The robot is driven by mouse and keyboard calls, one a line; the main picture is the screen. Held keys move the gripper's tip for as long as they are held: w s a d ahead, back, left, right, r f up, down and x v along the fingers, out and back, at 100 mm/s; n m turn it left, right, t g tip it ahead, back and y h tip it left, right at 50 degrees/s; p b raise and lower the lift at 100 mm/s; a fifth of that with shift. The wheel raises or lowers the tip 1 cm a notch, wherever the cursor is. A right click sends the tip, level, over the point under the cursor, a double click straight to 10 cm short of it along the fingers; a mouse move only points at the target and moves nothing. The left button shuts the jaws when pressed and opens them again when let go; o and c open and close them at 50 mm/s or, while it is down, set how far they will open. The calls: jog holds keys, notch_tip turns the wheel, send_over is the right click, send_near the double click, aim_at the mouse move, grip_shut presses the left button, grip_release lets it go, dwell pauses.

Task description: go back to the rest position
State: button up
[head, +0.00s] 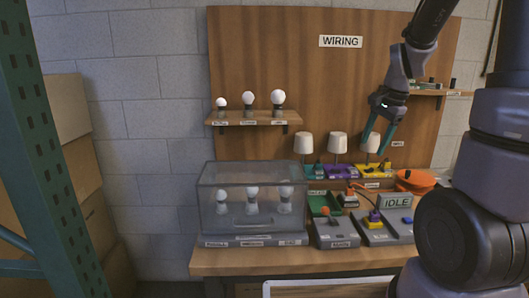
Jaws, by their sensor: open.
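My gripper (379,136) hangs from the arm at the right, its two teal fingers pointing down and apart.
A wooden shelf (257,122) at left holds three bulbs. A clear box (206,213) with bulbs inside sits on the table (213,263). A green rack post stands far left.

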jog(key=s+a+r+n+t, duration=0.2)
jog(key=s+a+r+n, duration=0.1)
jog(key=s+r, duration=0.4)
jog(key=s+a+r+n+t, duration=0.2)
jog(key=s+a+r+n, duration=0.1)
jog(key=s+r+n, duration=0.2)
jog(key=s+r, duration=0.2)
jog(key=s, duration=0.2)
jog(key=shift+a+r+n+y, duration=0.2)
jog(key=shift+a+n+y, duration=0.1)
jog(key=shift+a, duration=0.1)
jog(key=shift+w, duration=0.1)
